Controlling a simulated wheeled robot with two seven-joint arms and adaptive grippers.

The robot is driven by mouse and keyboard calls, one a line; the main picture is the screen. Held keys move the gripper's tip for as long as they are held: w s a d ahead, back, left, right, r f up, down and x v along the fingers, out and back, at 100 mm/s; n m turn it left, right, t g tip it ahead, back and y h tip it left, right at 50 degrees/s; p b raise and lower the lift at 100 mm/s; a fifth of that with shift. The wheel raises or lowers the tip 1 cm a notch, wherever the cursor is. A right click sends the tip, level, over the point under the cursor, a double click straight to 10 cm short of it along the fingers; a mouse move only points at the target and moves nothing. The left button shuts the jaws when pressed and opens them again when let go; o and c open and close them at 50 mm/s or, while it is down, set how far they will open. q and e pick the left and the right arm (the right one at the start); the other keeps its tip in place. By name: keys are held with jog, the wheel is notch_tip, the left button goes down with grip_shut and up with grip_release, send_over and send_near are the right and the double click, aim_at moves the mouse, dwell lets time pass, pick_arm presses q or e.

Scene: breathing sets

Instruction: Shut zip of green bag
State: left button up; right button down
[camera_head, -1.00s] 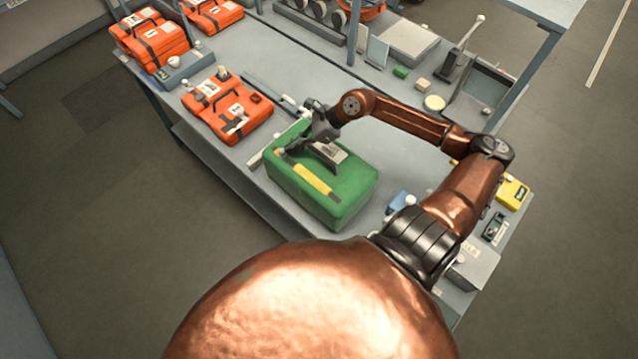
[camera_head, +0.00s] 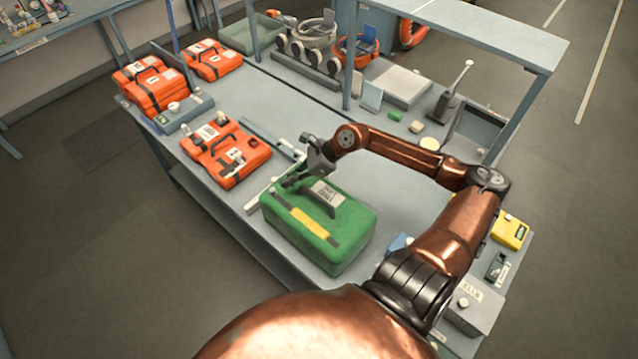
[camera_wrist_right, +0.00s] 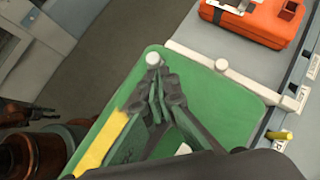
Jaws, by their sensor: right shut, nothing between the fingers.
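The green bag (camera_head: 345,258) stands on the grey bench in the head view, with a yellow strip (camera_head: 300,226) and a labelled handle on its top. It also fills the middle of the right wrist view (camera_wrist_right: 235,110). My right gripper (camera_head: 291,181) is shut and empty over the bag's far-left top corner. In the right wrist view its fingertips (camera_wrist_right: 158,72) meet just by a small white knob (camera_wrist_right: 153,59) at the bag's edge. I cannot tell whether they touch the knob. The zip line itself is not clear. My left gripper is not in view.
An orange case (camera_head: 226,153) lies left of the bag, with more orange cases (camera_head: 150,84) behind. A white rail (camera_head: 274,182) runs beside the bag. A yellow box (camera_head: 510,232) and a grey box (camera_head: 472,306) stand at the right. Shelf posts rise behind.

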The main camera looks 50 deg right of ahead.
jog(key=v, duration=0.9)
jog(key=shift+s, duration=0.2)
jog(key=shift+d+r, duration=0.1)
